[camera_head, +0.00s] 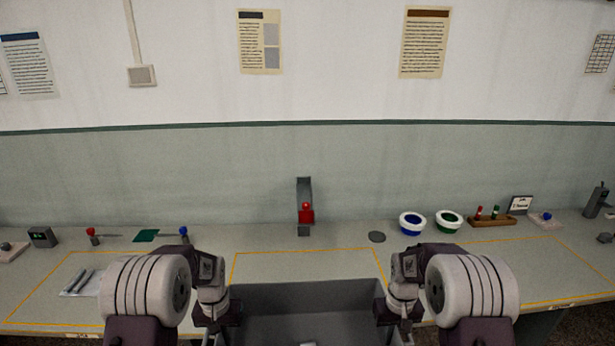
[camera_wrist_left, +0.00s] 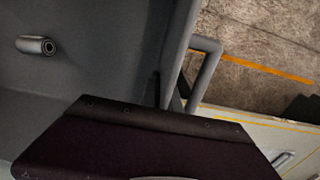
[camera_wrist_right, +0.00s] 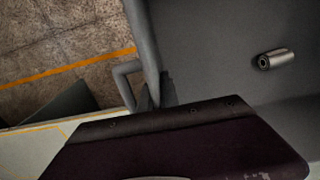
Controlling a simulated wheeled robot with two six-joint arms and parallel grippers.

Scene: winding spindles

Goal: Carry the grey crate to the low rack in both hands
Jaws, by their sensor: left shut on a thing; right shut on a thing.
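The grey crate (camera_head: 310,298) is at the bottom middle of the head view, its near part cut off by the frame. My left gripper (camera_head: 222,314) is shut on the crate's left side and my right gripper (camera_head: 396,312) is shut on its right side. A grey handle loop stands out from the crate wall in the left wrist view (camera_wrist_left: 207,68) and in the right wrist view (camera_wrist_right: 124,80). A small metal cylinder (camera_wrist_left: 36,46) lies inside on the crate floor; the right wrist view also shows a metal cylinder (camera_wrist_right: 274,59). The crate's underside is hidden. I see no low rack.
A long grey bench (camera_head: 300,258) with orange outlines runs along the wall. It bears blue (camera_head: 412,223) and green (camera_head: 448,221) ringed bowls, a red-topped device (camera_head: 306,214) and several small items. Brown floor with an orange line shows beside the crate (camera_wrist_left: 255,95).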

